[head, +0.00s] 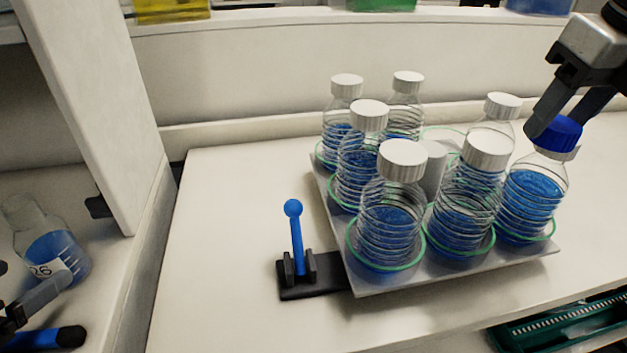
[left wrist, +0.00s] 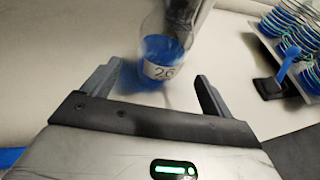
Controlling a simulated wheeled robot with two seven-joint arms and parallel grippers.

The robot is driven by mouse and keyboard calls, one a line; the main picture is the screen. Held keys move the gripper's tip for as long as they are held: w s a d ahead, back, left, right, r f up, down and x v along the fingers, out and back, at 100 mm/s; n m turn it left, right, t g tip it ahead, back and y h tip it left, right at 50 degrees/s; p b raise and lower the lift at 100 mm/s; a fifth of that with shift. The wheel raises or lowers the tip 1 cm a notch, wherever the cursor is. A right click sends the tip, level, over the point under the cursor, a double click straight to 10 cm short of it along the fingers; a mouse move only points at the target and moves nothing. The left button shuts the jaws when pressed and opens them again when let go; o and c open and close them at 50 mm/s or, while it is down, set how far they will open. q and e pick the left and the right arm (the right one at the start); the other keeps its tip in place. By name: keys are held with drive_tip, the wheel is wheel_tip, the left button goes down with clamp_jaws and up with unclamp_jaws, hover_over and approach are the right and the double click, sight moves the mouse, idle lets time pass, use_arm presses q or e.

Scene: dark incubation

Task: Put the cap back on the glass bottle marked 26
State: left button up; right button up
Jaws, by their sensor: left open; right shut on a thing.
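The glass bottle marked 26 (head: 66,262) stands at the far left with blue liquid inside and a bare, uncapped neck. In the left wrist view, the bottle (left wrist: 155,78) is between the spread fingers of my left gripper (left wrist: 158,74). My left gripper (head: 48,292) is open, partly cut off at the lower left in the head view. My right gripper (head: 566,112) is shut on a blue cap (head: 558,133) at the upper right. The cap overlaps the white top of a tray bottle (head: 535,195); I cannot tell whether they touch.
A grey tray (head: 450,277) holds several white-capped bottles of blue liquid. A black stand with an upright blue stick (head: 296,238) is left of it. A white upright panel (head: 85,100) separates bottle 26 from the tray. A green rack (head: 560,328) is lower right.

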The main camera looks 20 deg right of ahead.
sight(15, 203)
use_arm(q)
drive_tip(key=shift+w+d, duration=0.15)
drive_tip(key=shift+w, duration=0.15)
use_arm(e)
drive_tip(key=shift+r, duration=0.15)
use_arm(q)
drive_tip(key=x, duration=0.3)
drive_tip(key=p+x, duration=0.1)
drive_tip(key=x, duration=0.1)
drive_tip(key=shift+w+d+r, duration=0.1)
drive_tip(key=shift+w+r, duration=0.1)
drive_tip(key=shift+r, duration=0.15)
use_arm(e)
drive_tip(key=shift+r, duration=0.3)
use_arm(q)
drive_tip(key=c, duration=1.3)
wheel_tip(15, 203, up, 10)
drive_tip(key=shift+r+p, duration=0.1)
drive_tip(key=shift+p, duration=0.25)
drive_tip(key=shift+c, duration=0.2)
use_arm(e)
drive_tip(key=shift+r, duration=0.4)
